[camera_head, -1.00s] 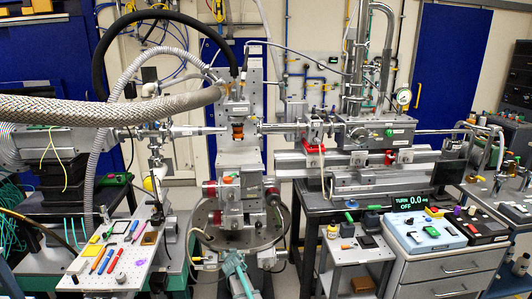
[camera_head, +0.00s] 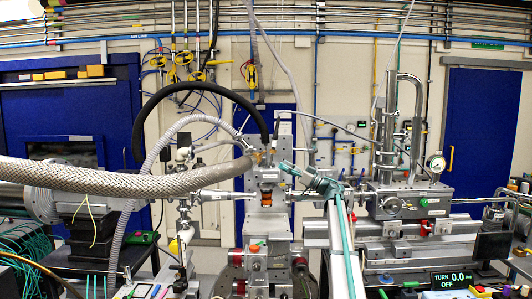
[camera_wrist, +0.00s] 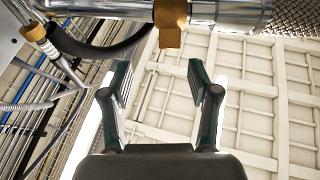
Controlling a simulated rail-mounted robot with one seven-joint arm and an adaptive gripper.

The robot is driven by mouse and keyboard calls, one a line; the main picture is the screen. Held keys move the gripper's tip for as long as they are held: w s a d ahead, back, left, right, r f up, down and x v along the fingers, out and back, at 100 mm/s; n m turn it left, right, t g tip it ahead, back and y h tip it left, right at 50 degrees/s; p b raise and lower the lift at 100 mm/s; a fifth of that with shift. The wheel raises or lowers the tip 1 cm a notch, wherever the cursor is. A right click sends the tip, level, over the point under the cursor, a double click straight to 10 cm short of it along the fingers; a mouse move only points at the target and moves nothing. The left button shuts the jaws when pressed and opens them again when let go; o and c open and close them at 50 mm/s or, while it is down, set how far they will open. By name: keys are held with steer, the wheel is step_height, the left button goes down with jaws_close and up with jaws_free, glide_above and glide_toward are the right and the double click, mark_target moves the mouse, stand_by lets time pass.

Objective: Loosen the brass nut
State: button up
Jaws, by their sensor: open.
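My gripper (camera_head: 286,165) is raised in front of the central column, and its teal fingers point up and left. In the wrist view my gripper (camera_wrist: 152,80) has its two fingers wide apart with nothing between them. A brass-coloured block, likely the brass nut (camera_wrist: 171,22), shows at the top of the wrist view on a shiny metal pipe, beyond the fingertips and apart from them. In the head view a small brass fitting (camera_head: 258,158) shows at the end of the braided hose, just left of my gripper; I cannot tell for sure that it is the same part.
The braided hose (camera_head: 120,182) crosses from the left, with a black hose (camera_head: 150,110) arching above it. A steel vacuum assembly (camera_head: 410,200) stands to the right. A display (camera_head: 455,278) reads "TURN 0.0 OFF". Open air lies above my gripper.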

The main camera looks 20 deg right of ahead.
mark_target(264, 152)
steer(key=shift+n+g+y, duration=0.3)
steer(key=shift+n+g, duration=0.2)
steer(key=shift+g, duration=0.3)
steer(key=p+x, duration=0.1)
steer(key=x, duration=0.2)
steer(key=r+p+x, duration=0.1)
steer(key=x, duration=0.3)
steer(key=s+p+x, duration=0.1)
steer(key=p+x, duration=0.1)
steer(key=x, duration=0.2)
steer(key=shift+r, duration=0.35)
jaws_close()
